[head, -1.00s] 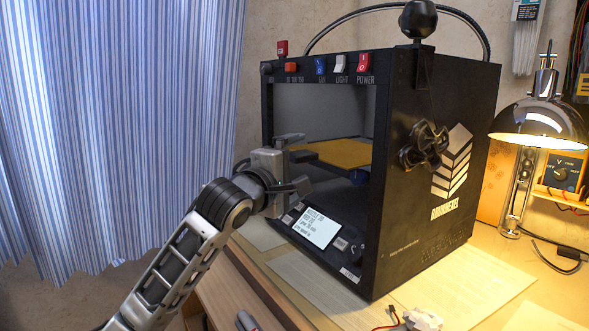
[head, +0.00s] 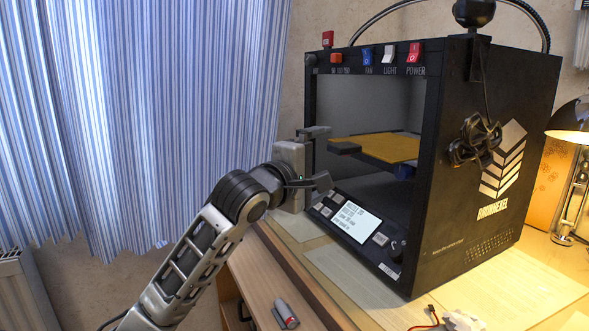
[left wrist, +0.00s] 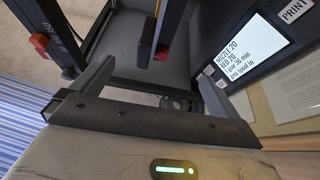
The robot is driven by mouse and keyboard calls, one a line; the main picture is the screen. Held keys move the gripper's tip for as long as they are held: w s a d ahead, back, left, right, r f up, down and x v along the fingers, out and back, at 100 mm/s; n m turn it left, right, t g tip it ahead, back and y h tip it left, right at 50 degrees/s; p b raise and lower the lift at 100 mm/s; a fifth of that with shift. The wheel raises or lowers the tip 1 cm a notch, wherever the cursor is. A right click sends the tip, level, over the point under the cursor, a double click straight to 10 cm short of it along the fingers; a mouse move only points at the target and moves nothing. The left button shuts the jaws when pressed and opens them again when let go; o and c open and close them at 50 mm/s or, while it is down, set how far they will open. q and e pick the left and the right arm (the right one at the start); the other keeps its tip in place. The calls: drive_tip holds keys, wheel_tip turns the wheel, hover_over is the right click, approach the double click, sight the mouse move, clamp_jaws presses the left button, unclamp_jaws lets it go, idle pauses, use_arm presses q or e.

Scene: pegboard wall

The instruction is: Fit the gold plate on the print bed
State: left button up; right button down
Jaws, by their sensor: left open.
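The gold plate (head: 392,147) lies roughly flat inside the open front of the black printer (head: 475,215), at about mid height. A dark tab (head: 345,147) juts from its front left. The dark print bed (head: 372,159) shows as a thin edge under the plate; I cannot tell whether the plate is seated squarely. My left gripper (head: 318,157) is open and empty at the left of the printer's opening, its fingers one above the other. In the left wrist view the open fingers (left wrist: 155,88) face the printer's inside. My right gripper is not seen.
Switches (head: 390,54) line the printer's top front, and a lit screen (head: 353,221) sits low on its front. A striped curtain (head: 150,110) hangs at left; a lamp (head: 570,150) stands at right.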

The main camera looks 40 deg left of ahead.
use_arm(q)
drive_tip(key=shift+s+a+b, duration=0.1)
drive_tip(key=shift+s+a, duration=0.2)
drive_tip(key=shift+s, duration=0.5)
drive_tip(key=shift+s+a+b, duration=0.1)
drive_tip(key=shift+s+a, duration=0.25)
drive_tip(key=shift+s, duration=0.4)
drive_tip(key=shift+s+a+b, duration=0.1)
drive_tip(key=shift+s+a, duration=0.2)
drive_tip(key=shift+s, duration=0.5)
clamp_jaws()
drive_tip(key=shift+r, duration=0.15)
wheel_tip(320, 180, up, 2)
drive_tip(key=p, duration=0.3)
drive_tip(key=shift+r, duration=0.15)
idle(0.4)
idle(0.5)
